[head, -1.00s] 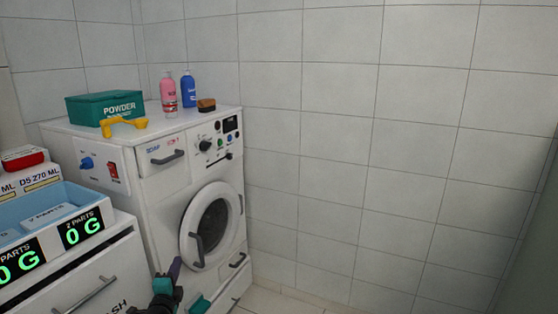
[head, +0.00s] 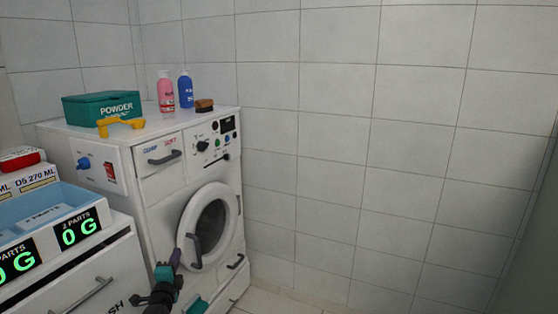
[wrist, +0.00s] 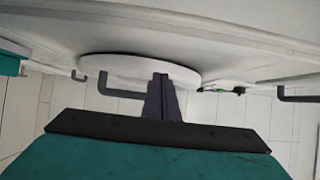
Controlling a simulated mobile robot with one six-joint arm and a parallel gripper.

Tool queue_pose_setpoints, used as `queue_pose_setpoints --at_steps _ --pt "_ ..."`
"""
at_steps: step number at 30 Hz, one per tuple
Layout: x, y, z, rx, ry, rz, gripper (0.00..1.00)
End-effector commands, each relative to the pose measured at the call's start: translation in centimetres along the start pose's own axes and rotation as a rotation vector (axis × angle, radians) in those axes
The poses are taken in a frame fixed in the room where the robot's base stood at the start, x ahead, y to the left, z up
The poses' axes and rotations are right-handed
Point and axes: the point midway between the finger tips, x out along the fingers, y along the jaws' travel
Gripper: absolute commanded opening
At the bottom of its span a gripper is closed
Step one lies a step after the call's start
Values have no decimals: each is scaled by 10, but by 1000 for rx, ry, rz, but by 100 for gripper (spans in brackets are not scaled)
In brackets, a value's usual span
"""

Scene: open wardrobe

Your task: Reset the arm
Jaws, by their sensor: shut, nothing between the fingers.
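My gripper (head: 176,255) shows low in the head view, with dark purple fingers and a teal body. It is in front of the white washing machine (head: 230,262), just left of the round door (head: 183,224) and its grey handle (head: 197,247). In the wrist view, the fingers of my gripper (wrist: 161,90) are together with nothing between them. The round door (wrist: 120,66) and its handle (wrist: 112,91) appear beyond them. Whether the fingertips touch the door cannot be told. The door looks shut.
A green powder box (head: 85,109), a yellow scoop-like item (head: 120,124), a pink bottle (head: 165,92), a blue bottle (head: 186,90) and a brown brush (head: 204,105) stand on the machine. A blue tray (head: 60,206) sits on a white cabinet (head: 110,268) at left. Tiled floor at right looks clear.

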Motion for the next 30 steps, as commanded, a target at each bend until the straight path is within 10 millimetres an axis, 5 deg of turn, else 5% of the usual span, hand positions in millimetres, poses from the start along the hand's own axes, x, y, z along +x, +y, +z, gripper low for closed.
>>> queue_pose_setpoints --at_steps 11,30 --pt "-15 -1 -1 0 3 -1 0" --pt "-78 -3 -7 4 26 -6 0"
